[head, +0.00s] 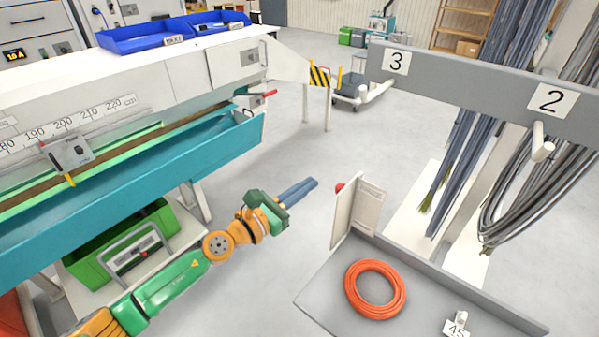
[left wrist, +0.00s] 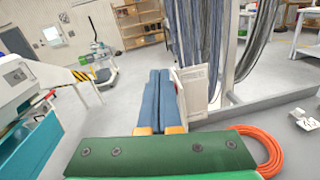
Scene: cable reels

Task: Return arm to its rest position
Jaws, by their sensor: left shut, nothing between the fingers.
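My left gripper (head: 298,190) is over the open floor between the teal measuring bench and the grey tray. Its blue fingers are closed together with nothing between them, as the left wrist view (left wrist: 157,100) also shows. The orange and green left arm reaches in from the lower left. My right gripper is not in view.
An orange cable coil (head: 402,290) lies in the grey tray (head: 322,291) beside a tag marked 45. A white upright panel (head: 347,212) stands at the tray's back left. The teal bench (head: 225,140) is at left; a numbered rack beam (head: 470,88) with hanging cables is at right.

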